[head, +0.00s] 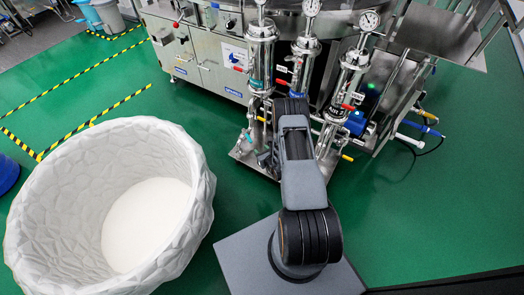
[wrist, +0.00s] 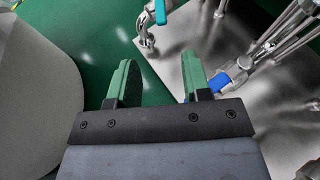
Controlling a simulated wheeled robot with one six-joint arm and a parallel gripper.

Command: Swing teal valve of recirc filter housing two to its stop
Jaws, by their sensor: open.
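A teal valve handle (wrist: 164,10) shows at the top edge of the wrist view, on a steel pipe fitting (wrist: 147,42); part of it is cut off by the frame. My gripper (wrist: 162,68) is open and empty, its two green fingers apart and pointing toward that fitting. The handle lies beyond the fingertips, apart from them. In the head view the filter housings stand in a row: left (head: 261,50), middle (head: 304,65) and right (head: 352,72). My arm hides my gripper and the lower part of the middle housing there. I cannot tell which housing the teal handle belongs to.
A blue handle (wrist: 228,77) and steel pipes lie just right of the right finger. A large white textured tub (head: 40,225) stands at left in the head view. Red and yellow handles sit on the housings' pipework. Green floor is free at right.

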